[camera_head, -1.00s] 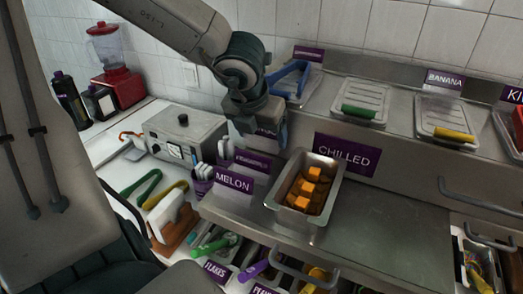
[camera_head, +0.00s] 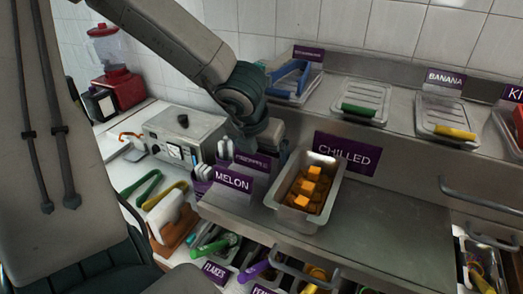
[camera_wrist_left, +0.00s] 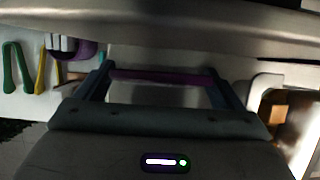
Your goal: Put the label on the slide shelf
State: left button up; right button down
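Purple labels stand close together left of the chilled bin: MELON (camera_head: 234,180) in front, another (camera_head: 256,162) behind it with unreadable text. I cannot tell which label the task means. My left gripper (camera_head: 262,145) is low just behind these labels, partly hidden by its own wrist. In the left wrist view its fingers (camera_wrist_left: 160,90) are wide apart, with a purple label edge (camera_wrist_left: 160,77) spanning the space between them. I cannot see whether the fingers touch its ends. A steel shelf (camera_head: 385,205) lies right of the labels. My right gripper is not in view.
A metal bin (camera_head: 276,203) of orange cubes stands on the shelf, before a CHILLED sign (camera_head: 347,154). A raised back shelf holds lidded trays (camera_head: 362,99) and a BANANA sign (camera_head: 445,79). Tongs (camera_head: 138,184) lie at left. The shelf right of the bin is clear.

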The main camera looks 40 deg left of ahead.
pick_arm(q)
jog(key=shift+o, duration=0.5)
jog(key=shift+r, duration=0.1)
jog(key=shift+r+p, duration=0.35)
jog(key=v, duration=1.1)
jog(key=shift+s+d+r, duration=0.15)
jog(key=shift+s+r, duration=0.05)
jog(key=shift+s, duration=0.1)
